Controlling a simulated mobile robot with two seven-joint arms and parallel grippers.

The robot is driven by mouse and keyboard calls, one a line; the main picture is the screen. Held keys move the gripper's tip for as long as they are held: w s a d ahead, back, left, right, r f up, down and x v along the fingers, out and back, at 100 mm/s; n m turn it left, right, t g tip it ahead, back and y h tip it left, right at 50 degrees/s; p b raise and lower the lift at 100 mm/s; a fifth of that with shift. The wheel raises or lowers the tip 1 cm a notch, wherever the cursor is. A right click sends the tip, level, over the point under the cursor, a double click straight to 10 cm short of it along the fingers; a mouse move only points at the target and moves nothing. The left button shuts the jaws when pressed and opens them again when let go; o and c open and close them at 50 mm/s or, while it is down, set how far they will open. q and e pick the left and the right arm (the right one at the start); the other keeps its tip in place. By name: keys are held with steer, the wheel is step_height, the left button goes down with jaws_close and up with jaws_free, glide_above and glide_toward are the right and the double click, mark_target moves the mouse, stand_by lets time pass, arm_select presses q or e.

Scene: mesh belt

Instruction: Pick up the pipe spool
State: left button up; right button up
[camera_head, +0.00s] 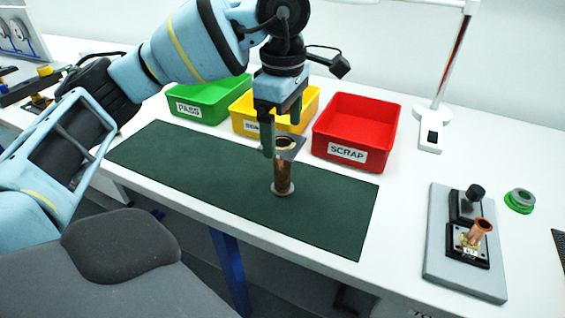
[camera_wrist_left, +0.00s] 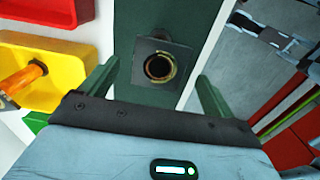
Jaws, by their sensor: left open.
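The pipe spool (camera_head: 284,180) is a brown, copper-coloured pipe. It stands upright on the dark green mat (camera_head: 220,178), with a round flange at its foot and a square, plate-like flange on top. My left gripper (camera_head: 282,138) points down over the spool, its fingers open near the top flange. In the left wrist view, the spool (camera_wrist_left: 160,67) is seen end-on from above, its dark bore and square flange lying between the two spread green fingers. No grip on it shows. My right gripper is in neither view.
Behind the mat stand a green PASS bin (camera_head: 190,113), a yellow bin (camera_head: 246,127) and a red SCRAP bin (camera_head: 392,137). The yellow bin holds an orange cylinder (camera_wrist_left: 24,78).

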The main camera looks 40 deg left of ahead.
mark_target(283, 143)
arm_select(q)
step_height(283, 143, down, 4)
steer(key=shift+r, duration=0.25)
steer(key=shift+f, duration=0.15)
steer(key=shift+c, duration=0.4)
steer(key=c, duration=1.9)
steer(key=shift+o, duration=0.2)
jaws_close()
